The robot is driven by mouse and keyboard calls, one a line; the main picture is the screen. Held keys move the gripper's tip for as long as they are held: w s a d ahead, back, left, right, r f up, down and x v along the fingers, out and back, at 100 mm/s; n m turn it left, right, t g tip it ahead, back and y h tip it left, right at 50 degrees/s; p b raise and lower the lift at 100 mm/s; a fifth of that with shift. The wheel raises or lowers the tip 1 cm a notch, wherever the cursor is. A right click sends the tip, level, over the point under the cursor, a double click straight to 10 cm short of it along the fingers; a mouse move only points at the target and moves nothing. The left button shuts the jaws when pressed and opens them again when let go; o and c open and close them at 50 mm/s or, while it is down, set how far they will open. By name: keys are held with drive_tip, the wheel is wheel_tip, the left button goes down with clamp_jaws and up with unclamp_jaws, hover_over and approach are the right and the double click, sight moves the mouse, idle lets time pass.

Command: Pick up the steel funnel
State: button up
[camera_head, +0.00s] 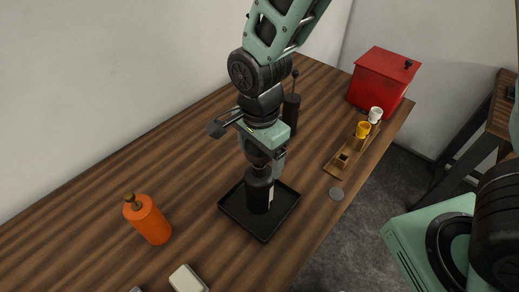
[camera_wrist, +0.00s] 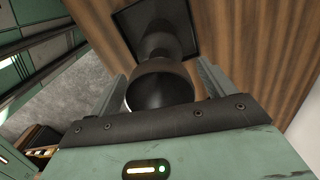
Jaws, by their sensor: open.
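The steel funnel (camera_wrist: 160,88) shows in the wrist view as a dark grey cone with its wide round mouth towards the camera. It sits on top of a black bottle (camera_head: 259,192) with a pale label. The bottle stands upright in a square black tray (camera_head: 232,220). My gripper (camera_wrist: 162,84) is open, with one finger on each side of the funnel; I cannot tell whether either finger touches it. In the head view my gripper (camera_head: 266,162) points down just above the bottle and mostly hides the funnel.
An orange bottle (camera_head: 149,221) with a brass top stands left of the tray, and a white block (camera_head: 187,279) lies at the front. A black ball-topped object (camera_head: 291,112) stands behind my arm. Right are a wooden rack (camera_head: 343,160) with yellow and white cups, a grey disc (camera_head: 336,194) and a red box (camera_head: 382,80).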

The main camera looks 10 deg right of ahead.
drive_tip(key=shift+c, duration=0.3)
drive_tip(key=c, duration=1.3)
drive_tip(key=shift+o, duration=0.2)
drive_tip(key=shift+r, duration=0.15)
wheel_tip(320, 180, up, 10)
drive_tip(key=shift+f+b, duration=0.1)
drive_tip(key=shift+b, duration=1)
